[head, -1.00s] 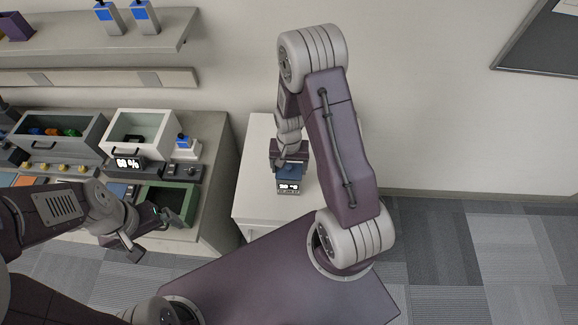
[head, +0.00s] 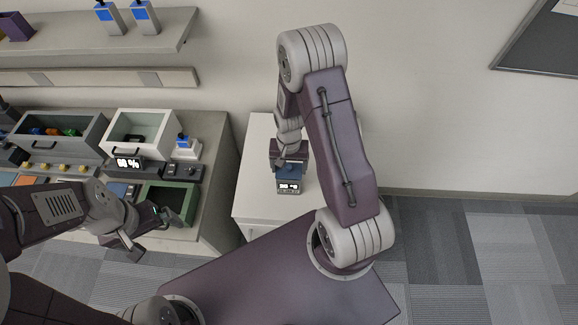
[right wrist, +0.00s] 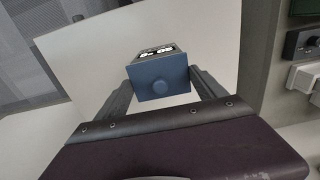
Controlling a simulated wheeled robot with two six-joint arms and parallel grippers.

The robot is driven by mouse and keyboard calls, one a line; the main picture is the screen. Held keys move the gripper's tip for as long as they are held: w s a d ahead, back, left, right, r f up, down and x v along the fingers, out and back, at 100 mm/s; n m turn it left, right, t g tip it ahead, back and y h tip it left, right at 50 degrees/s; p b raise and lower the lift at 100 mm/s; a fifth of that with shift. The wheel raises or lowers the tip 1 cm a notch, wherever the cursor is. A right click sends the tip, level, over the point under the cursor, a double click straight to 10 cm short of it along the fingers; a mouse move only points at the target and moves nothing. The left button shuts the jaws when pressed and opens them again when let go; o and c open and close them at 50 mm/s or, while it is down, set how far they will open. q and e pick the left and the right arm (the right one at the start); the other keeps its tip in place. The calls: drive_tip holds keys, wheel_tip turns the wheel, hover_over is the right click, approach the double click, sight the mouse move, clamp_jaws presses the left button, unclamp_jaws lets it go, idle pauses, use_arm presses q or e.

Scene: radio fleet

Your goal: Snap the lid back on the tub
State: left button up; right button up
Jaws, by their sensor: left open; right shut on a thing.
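My right gripper (head: 289,164) points down over the white cabinet top, its fingers on either side of a blue, square-faced piece with a round knob, which looks like the lid (right wrist: 160,80). It also shows in the head view (head: 289,172). I cannot tell whether the lid is seated or just above. My left gripper (head: 157,232) is open and empty, in front of the left bench near the green bin.
The white cabinet (head: 252,190) has clear room around the piece. A shelf (head: 165,45) holds two radios above.

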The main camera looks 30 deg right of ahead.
drive_tip(key=shift+f, duration=0.5)
idle(1.2)
idle(0.3)
drive_tip(key=o, duration=1.4)
drive_tip(key=shift+o, duration=0.2)
drive_tip(key=shift+r, duration=0.15)
wheel_tip(320, 180, up, 7)
drive_tip(key=p, duration=0.5)
drive_tip(key=shift+p, duration=0.4)
clamp_jaws()
drive_tip(key=shift+f, duration=0.25)
